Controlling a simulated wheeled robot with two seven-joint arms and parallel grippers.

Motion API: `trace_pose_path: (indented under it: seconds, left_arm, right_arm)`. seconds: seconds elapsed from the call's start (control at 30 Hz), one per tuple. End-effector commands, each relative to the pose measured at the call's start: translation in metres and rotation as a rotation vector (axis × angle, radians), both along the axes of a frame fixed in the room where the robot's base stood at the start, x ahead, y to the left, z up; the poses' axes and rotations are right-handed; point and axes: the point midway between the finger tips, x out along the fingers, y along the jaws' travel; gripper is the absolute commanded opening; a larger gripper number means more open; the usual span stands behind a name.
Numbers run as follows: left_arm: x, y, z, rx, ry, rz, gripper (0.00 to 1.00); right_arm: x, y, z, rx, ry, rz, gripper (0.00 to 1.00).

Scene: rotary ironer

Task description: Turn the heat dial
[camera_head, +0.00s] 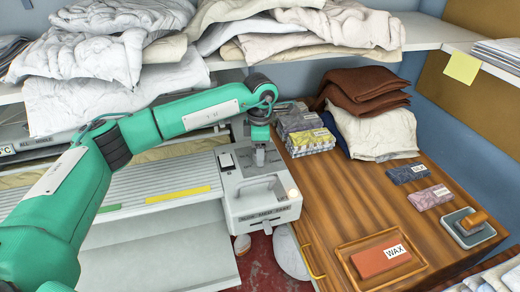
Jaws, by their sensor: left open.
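The grey end housing (240,207) of the rotary ironer stands in the middle, with a dark rocker switch (226,160) on its top left and a small pale glowing round part (293,194) at its right front corner. My left gripper (261,160) points down over the top of this housing, at its back part. Its jaws are open, though they look small here. I cannot make out the heat dial clearly; the gripper covers that part of the panel. Whether the fingers touch anything cannot be told. My right gripper is out of view.
A wooden table (335,205) to the right carries a wax block (380,256) in a tray, folded cloths (365,90), small packets and a stamp-like tool (468,227). A shelf (425,32) with crumpled linen runs behind my arm. The ironer's ribbed bed (150,180) lies left.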

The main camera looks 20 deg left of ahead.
Motion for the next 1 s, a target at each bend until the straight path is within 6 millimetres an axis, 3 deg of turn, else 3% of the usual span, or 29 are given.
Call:
trace_pose_path:
  seconds: [0.17, 0.27, 0.6, 0.8, 1.0]
  left_arm:
    - [0.001, 0.0, 0.02, -0.002, -0.004, 0.0, 0.59]
    - [0.001, 0.0, 0.04, -0.002, -0.006, 0.0, 0.59]
    - [0.001, 0.0, 0.105, -0.001, -0.003, 0.0, 0.59]
    - [0.0, 0.0, 0.119, 0.0, -0.002, 0.0, 0.59]
    - [0.0, 0.0, 0.12, -0.001, -0.001, 0.0, 0.59]
  right_arm:
    - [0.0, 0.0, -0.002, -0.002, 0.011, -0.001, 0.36]
    - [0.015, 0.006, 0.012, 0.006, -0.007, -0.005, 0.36]
    - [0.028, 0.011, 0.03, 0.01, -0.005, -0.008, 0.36]
    - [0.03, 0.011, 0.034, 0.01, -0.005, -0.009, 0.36]
    - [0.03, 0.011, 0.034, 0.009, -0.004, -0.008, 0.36]
